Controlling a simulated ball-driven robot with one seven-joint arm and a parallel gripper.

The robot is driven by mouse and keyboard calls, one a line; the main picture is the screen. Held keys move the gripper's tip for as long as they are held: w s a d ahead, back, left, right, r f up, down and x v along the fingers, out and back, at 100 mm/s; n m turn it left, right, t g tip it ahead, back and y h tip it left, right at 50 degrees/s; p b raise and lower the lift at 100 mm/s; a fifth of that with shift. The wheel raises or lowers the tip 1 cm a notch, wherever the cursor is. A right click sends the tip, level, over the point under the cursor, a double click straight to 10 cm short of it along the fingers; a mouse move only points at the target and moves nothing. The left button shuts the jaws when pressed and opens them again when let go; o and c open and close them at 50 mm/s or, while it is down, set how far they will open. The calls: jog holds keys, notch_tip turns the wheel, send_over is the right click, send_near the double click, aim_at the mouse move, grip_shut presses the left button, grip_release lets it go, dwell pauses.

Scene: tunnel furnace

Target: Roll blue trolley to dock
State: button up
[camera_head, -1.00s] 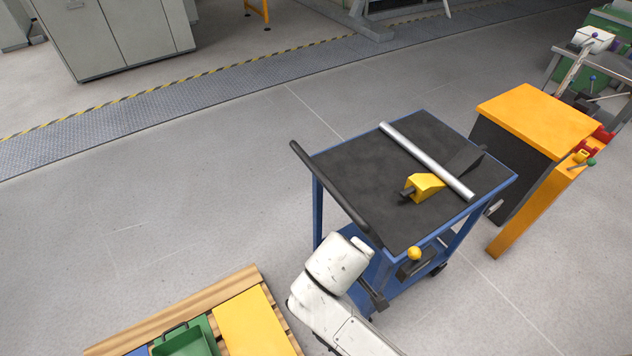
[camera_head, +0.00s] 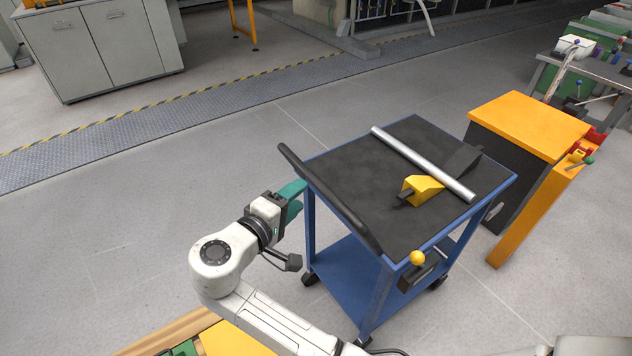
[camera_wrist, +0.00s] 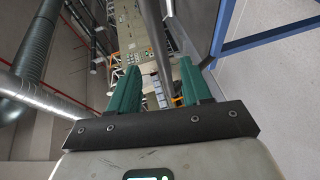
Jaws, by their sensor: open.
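The blue trolley (camera_head: 345,272) stands upright in the head view, with a black top, a black push handle (camera_head: 335,203) along its left edge and a yellow-knobbed lever (camera_head: 417,258) at its front corner. My gripper (camera_head: 296,192) is at the handle's left side, near its far end, with teal fingers open. In the wrist view my gripper (camera_wrist: 160,78) has a dark bar, which looks like the handle (camera_wrist: 156,38), between its fingers. Contact cannot be told. An orange-topped dark cabinet with an orange post (camera_head: 524,127), possibly the dock, is just right of the trolley.
A silver rod (camera_head: 420,162) and a yellow block (camera_head: 420,189) lie on the trolley top. A pallet (camera_head: 165,335) with a yellow panel is at the front left. Grey floor is clear left of the trolley. A grey cabinet (camera_head: 105,45) stands at the back left.

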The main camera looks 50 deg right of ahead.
aim_at(313, 184)
jog(key=x, duration=0.8)
jog(key=shift+d+f+p, duration=0.1)
jog(key=shift+d+p, duration=0.15)
jog(key=shift+p, duration=0.05)
jog(key=shift+c, duration=0.2)
grip_shut()
